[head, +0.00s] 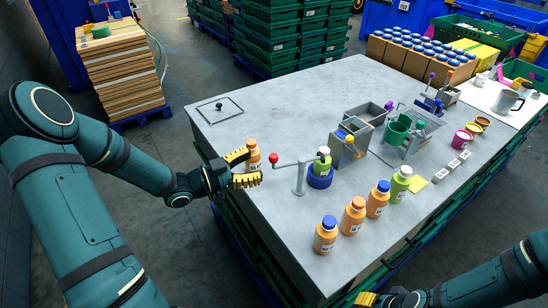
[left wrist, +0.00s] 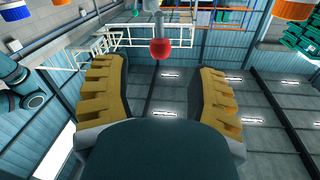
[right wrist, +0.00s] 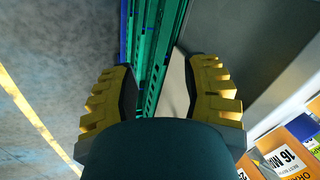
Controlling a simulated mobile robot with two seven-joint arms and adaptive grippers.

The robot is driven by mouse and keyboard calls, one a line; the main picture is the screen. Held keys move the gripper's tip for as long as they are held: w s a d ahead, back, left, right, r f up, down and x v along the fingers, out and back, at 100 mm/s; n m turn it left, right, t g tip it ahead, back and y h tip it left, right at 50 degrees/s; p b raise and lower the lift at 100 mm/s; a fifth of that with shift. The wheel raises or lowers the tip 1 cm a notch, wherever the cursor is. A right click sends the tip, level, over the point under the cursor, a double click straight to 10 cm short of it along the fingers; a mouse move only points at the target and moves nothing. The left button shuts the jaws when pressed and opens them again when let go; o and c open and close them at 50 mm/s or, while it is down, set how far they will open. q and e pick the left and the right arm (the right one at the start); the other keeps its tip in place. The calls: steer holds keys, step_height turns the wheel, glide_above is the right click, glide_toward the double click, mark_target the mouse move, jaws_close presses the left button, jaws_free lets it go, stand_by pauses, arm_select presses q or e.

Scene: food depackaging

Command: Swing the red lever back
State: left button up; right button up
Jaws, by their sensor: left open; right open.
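The red lever shows in the head view as a red ball knob (head: 273,158) on a thin grey arm, joined to an upright grey post (head: 299,180) near the table's front-left edge. My left gripper (head: 252,167) is open and empty just left of the knob, its yellow fingers pointing toward it. In the left wrist view the red knob (left wrist: 160,49) shows ahead, centred between the open fingers (left wrist: 158,75) near tip level; I see no contact. My right gripper (right wrist: 160,75) is open and empty, low at the right; only a yellow finger part (head: 366,298) shows in the head view.
A green bottle (head: 322,162) stands in a blue ring (head: 320,178) beside the post. An orange bottle (head: 253,150) stands behind my left fingers. Several bottles (head: 353,215) line the front edge. Metal bins (head: 349,150) stand further back. The table's left part (head: 235,125) is mostly clear.

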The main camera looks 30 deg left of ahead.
mark_target(274, 158)
arm_select(q)
steer(key=x, duration=0.6)
steer(key=shift+w+d, duration=0.2)
steer(key=shift+w, duration=0.1)
jaws_close()
